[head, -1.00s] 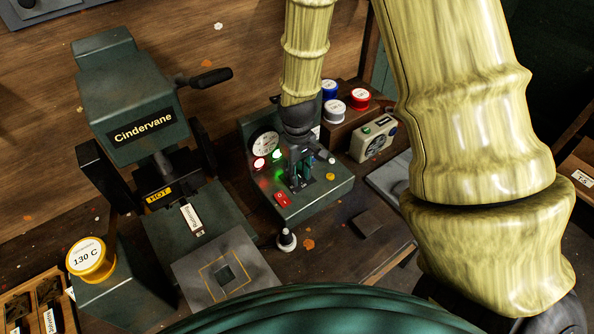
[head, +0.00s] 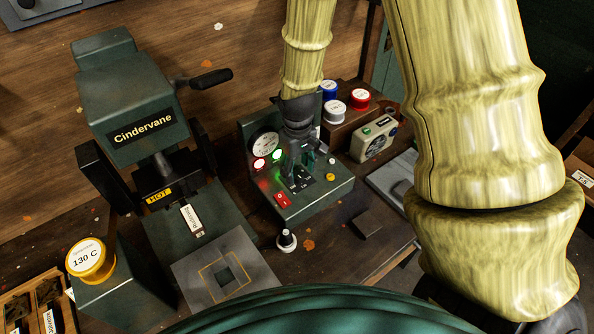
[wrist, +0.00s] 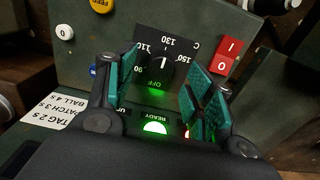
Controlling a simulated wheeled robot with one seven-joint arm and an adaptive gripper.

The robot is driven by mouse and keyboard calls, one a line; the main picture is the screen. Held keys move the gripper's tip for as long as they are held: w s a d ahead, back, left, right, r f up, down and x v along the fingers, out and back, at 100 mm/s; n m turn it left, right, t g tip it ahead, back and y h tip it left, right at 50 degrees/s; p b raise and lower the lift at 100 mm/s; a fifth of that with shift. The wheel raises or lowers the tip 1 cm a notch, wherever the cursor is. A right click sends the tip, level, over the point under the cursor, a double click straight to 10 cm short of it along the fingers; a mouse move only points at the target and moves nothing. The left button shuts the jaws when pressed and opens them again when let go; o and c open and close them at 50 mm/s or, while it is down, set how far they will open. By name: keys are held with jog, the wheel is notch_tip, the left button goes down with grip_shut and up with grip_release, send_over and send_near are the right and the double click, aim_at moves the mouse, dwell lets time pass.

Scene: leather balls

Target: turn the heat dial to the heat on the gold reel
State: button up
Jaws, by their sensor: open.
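The gold reel (head: 91,259) stands on a green block at the lower left of the head view; its label reads 130 C. The heat dial (wrist: 156,73) is a dark knob on the green control box (head: 330,187). Its scale shows OFF, 90, 110, 130 and 150. In the head view my gripper (head: 297,165) hides the dial.
A red switch (wrist: 228,58) and a green-lit READY lamp (wrist: 155,127) are close to the fingers. The Cindervane press (head: 140,110), marked HOT, stands left of the box. Blue, white and red reels (head: 359,98) and a small cream device (head: 374,139) stand to the right.

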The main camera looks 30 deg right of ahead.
aim_at(297, 174)
notch_tip(297, 174, up, 10)
dwell(0.6)
jog(key=shift+a, duration=0.1)
dwell(0.3)
